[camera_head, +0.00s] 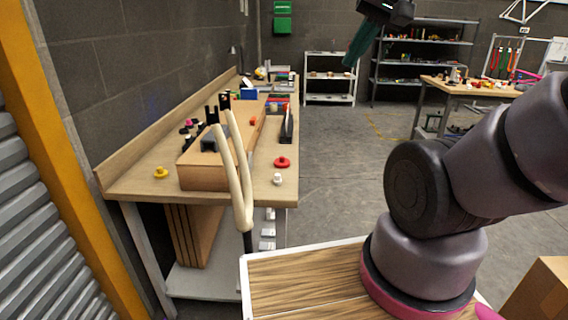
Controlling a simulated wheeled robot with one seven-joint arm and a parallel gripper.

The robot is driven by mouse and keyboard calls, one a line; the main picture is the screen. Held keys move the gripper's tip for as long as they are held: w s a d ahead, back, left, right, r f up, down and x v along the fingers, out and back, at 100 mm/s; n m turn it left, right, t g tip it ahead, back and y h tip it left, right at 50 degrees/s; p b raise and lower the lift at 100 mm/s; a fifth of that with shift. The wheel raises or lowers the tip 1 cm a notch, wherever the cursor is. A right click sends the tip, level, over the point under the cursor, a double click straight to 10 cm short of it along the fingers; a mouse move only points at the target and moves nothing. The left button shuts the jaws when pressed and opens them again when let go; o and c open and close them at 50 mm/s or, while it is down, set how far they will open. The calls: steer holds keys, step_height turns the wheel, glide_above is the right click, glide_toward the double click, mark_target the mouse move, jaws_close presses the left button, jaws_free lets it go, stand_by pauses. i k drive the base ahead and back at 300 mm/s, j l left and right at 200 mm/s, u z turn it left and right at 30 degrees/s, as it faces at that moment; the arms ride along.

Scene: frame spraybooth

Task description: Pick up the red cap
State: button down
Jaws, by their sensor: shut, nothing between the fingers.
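A red cap (282,162), round and flat with a small knob on top, sits on the right part of the wooden workbench (228,188), near its right edge. My gripper (349,62) hangs at the top of the view, with a dark body and teal fingers pointing down. Its fingers are together with nothing seen between them. It is well apart from the red cap, up and to the right in the picture. The cap's top and near side are in plain view.
A yellow cap-like piece (160,172) and a small white piece (277,179) also lie on the bench. Pale curved handles (237,170) rise in front of a wooden box (203,172). Shelves (330,78) stand behind. The floor right of the bench is clear.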

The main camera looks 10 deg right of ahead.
mark_target(282, 162)
steer(key=u, duration=1.95)
steer(key=j+u, duration=0.15)
steer(key=j, duration=0.2)
steer(key=k+j+z, duration=0.1)
steer(key=k+z, duration=0.1)
steer(key=z, duration=1.9)
steer(key=i+l+u, duration=0.15)
steer(key=i+u, duration=0.2)
steer(key=i+l+u, duration=0.3)
steer(key=i+j, duration=0.05)
steer(key=i, duration=0.05)
